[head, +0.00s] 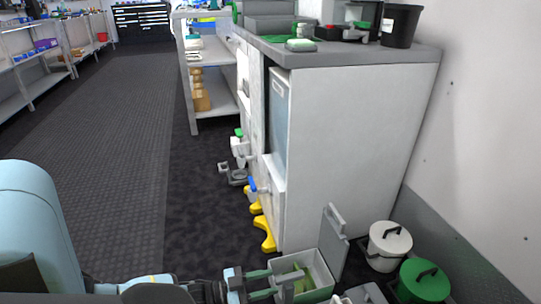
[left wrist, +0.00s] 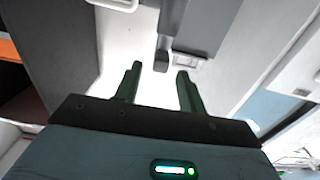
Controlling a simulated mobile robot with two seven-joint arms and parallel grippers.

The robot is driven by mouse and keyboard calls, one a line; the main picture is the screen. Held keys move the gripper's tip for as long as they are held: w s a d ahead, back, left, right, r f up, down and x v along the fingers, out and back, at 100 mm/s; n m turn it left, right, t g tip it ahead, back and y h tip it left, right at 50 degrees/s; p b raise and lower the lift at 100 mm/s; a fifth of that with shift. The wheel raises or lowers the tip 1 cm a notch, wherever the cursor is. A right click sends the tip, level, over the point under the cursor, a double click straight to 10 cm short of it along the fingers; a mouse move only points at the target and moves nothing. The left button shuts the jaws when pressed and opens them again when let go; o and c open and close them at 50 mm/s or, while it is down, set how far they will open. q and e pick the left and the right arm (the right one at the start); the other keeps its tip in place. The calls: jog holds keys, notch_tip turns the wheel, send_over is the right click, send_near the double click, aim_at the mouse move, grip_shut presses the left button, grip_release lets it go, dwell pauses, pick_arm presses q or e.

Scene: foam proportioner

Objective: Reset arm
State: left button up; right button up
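My left arm (head: 30,215) comes in from the lower left and reaches along the bottom of the head view. My left gripper (head: 280,281) is at the near side of an open light grey bin (head: 322,272) with a raised grey lid (head: 333,240). In the left wrist view the gripper (left wrist: 158,82) has its two dark green fingers apart, with nothing held between them. A pale surface and a grey bracket-like part (left wrist: 185,40) lie beyond the fingertips. My right gripper cannot be made out in either view.
A large white cabinet (head: 350,140) with a grey top stands at centre right. A white bucket (head: 389,245) and a green-lidded bucket (head: 422,282) stand by the wall. A yellow foot-shaped part (head: 264,232) is at the cabinet's base. The dark floor (head: 120,130) at left is clear.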

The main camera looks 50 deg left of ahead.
jog(key=shift+w, duration=0.4)
